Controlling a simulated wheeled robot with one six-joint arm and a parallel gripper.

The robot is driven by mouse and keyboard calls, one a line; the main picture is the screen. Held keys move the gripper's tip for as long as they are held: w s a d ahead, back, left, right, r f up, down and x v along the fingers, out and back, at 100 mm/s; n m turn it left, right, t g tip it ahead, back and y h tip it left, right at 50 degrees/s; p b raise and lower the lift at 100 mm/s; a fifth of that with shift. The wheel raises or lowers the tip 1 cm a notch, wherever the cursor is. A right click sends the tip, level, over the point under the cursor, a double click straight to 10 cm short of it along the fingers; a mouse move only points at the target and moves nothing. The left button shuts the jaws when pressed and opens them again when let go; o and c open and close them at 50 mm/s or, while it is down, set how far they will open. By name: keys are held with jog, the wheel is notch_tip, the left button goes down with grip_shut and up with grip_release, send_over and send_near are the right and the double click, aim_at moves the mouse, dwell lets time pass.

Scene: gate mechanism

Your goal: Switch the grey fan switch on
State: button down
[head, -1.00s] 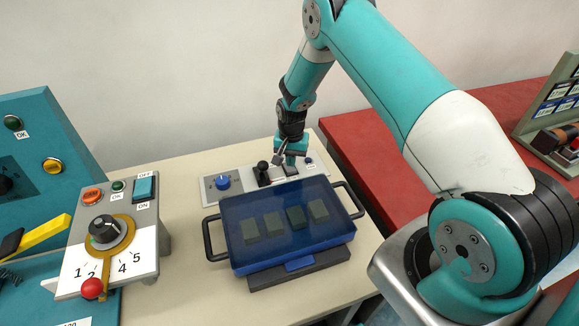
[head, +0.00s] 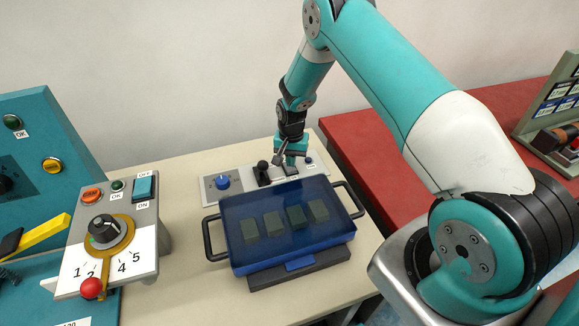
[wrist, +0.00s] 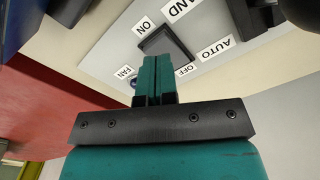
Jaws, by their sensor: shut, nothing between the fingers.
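The grey fan switch (wrist: 165,40) is a dark rocker on a light grey panel in the wrist view, with ON printed at one end and OFF at the other. A FAN label (wrist: 125,72) lies close by. My gripper (wrist: 152,60) is shut and empty, its teal fingertips at the switch and covering part of it. I cannot tell whether they touch it or which way the rocker is tilted. In the head view my gripper (head: 291,160) is over the right part of the grey panel (head: 209,190) and hides the switch.
A blue knob (head: 222,181) and a black lever (head: 263,168) are on the same panel, left of my gripper. A blue translucent box with handles (head: 235,262) stands in front. A control box with a dial (head: 148,240) is at the left.

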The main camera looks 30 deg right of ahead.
jog(key=shift+f+b, duration=0.9)
jog(key=shift+f, duration=0.3)
dwell(0.3)
jog(key=shift+r, duration=0.2)
jog(key=shift+r+p, duration=2.15)
jog(key=shift+r, duration=1.2)
